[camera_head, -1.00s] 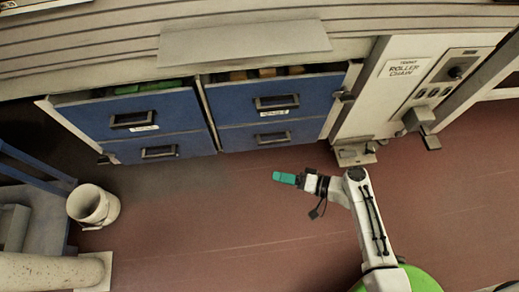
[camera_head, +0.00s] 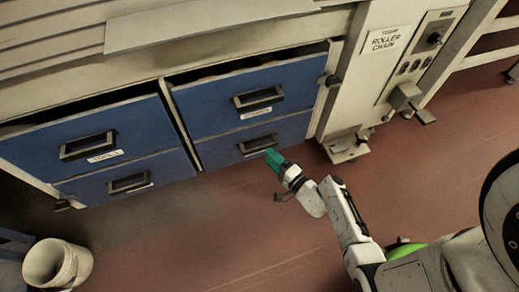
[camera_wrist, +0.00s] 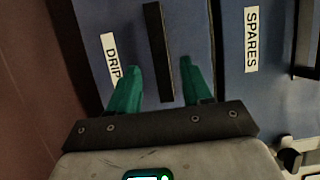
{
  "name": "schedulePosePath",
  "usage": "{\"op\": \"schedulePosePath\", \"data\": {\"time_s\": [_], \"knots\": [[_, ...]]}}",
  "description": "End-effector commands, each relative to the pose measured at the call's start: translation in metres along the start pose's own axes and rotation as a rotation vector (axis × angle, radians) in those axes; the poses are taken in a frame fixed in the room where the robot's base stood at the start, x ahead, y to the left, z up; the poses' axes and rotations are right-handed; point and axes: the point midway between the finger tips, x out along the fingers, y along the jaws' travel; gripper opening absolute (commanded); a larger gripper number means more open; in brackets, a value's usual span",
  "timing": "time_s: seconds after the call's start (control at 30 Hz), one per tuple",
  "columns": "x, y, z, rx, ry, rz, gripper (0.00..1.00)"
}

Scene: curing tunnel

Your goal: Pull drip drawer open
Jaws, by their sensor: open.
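The drip drawer (camera_head: 225,151) is the blue lower drawer in the right column of the cabinet; it looks shut in the head view. Its dark bar handle (camera_head: 258,146) is just beyond my gripper (camera_head: 272,157). In the wrist view the drawer front shows a white "DRIP" label (camera_wrist: 111,58), partly covered by a finger. My green fingers are open, one on each side of the handle (camera_wrist: 155,40). I cannot tell whether they touch it.
The spares drawer (camera_wrist: 252,85) is directly above the drip drawer. Two more blue drawers (camera_head: 90,140) are on the left. A roller-chain panel (camera_head: 385,60) with a foot-like bracket (camera_head: 346,150) stands at the right. A white bucket (camera_head: 57,265) stands on the open floor.

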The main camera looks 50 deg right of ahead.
Motion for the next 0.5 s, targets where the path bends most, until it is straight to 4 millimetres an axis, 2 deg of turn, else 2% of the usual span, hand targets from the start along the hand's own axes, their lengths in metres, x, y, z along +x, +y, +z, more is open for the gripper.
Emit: {"op": "schedulePosePath", "data": {"time_s": [0.03, 0.2, 0.33, 0.5], "knots": [[0.011, 0.001, 0.001, -0.001, -0.004, -0.003, 0.49], [0.038, 0.001, 0.001, 0.000, -0.003, -0.002, 0.49], [0.052, 0.001, 0.001, 0.000, -0.003, -0.002, 0.49], [0.060, 0.000, 0.001, 0.000, -0.003, 0.000, 0.49]]}}
